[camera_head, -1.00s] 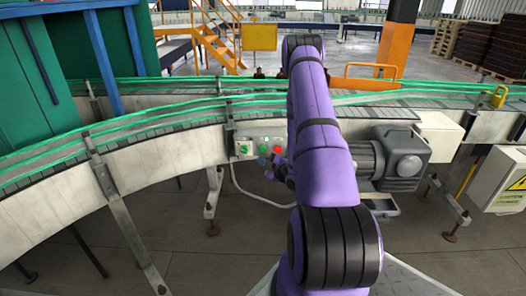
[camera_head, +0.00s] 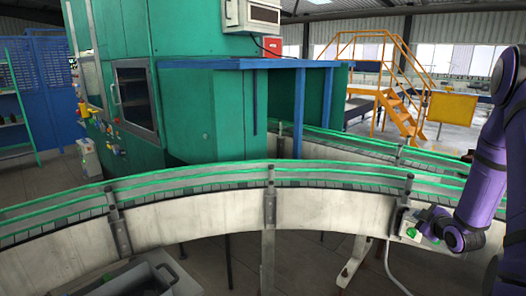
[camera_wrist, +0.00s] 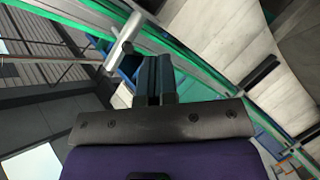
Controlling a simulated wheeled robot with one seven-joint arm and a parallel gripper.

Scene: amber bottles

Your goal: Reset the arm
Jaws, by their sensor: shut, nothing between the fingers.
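My purple arm (camera_head: 485,165) is at the right edge of the head view, bent, with its lower end beside a small control box (camera_head: 409,227) on the conveyor's side. My gripper is small and mostly hidden there; in the wrist view (camera_wrist: 157,80) its two dark fingers are together, with nothing seen between them. The conveyor (camera_head: 190,205), with green guide rails, curves across the head view. It also shows at an angle behind the fingers in the wrist view (camera_wrist: 235,65). I cannot tell whether the gripper touches anything.
A green machine cabinet (camera_head: 200,110) with a blue frame stands behind the conveyor. A grey bin (camera_head: 125,283) is at the bottom left. Yellow stairs (camera_head: 400,105) are at the back right. Grey floor shows below the conveyor, at the bottom middle.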

